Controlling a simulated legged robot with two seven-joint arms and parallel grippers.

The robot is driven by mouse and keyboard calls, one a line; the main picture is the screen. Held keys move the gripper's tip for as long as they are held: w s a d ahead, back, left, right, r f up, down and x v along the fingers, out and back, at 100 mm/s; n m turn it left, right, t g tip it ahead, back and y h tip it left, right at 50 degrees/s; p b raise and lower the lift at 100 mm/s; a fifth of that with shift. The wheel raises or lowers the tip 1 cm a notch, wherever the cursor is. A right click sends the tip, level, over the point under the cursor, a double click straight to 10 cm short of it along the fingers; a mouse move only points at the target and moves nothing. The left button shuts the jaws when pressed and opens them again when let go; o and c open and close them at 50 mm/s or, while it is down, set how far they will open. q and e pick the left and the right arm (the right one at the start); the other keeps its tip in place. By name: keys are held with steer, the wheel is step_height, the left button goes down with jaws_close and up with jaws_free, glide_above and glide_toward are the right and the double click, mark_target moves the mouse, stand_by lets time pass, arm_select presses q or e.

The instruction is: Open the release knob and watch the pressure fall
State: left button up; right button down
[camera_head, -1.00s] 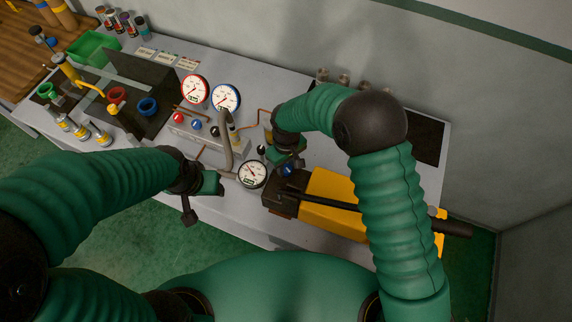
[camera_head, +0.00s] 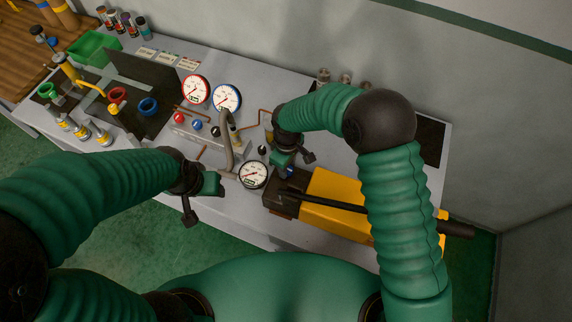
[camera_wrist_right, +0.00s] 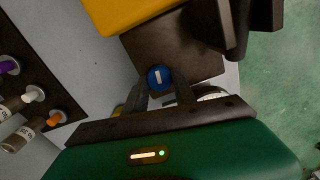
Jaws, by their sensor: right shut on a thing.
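The blue release knob (camera_wrist_right: 158,77) with a white bar mark sits on the dark end block of the yellow pump (camera_wrist_right: 140,12). The two fingers of my right gripper (camera_wrist_right: 160,84) are closed around it in the right wrist view. In the head view my right gripper (camera_head: 287,167) is over the same end block, and a little blue (camera_head: 290,172) shows below it. A round white gauge (camera_head: 253,175) stands just left of it; its needle is too small to read surely. My left gripper (camera_head: 212,185) hangs near the bench's front edge, apart from the gauge.
Two more gauges, one red-rimmed (camera_head: 195,90) and one blue-rimmed (camera_head: 227,97), stand behind a panel with small knobs. A grey hose (camera_head: 227,145) curves by it. A green bin (camera_head: 93,47) and colored rings lie at left. Clear bench (camera_head: 275,85) lies behind.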

steer(key=shift+w+d+r, duration=0.1)
steer(key=c, duration=1.4)
jaws_free()
steer(key=o, duration=0.4)
steer(key=shift+d, duration=0.1)
steer(key=shift+r, duration=0.2)
step_height(320, 180, up, 16)
steer(key=b, duration=0.3)
steer(key=shift+r, duration=0.2)
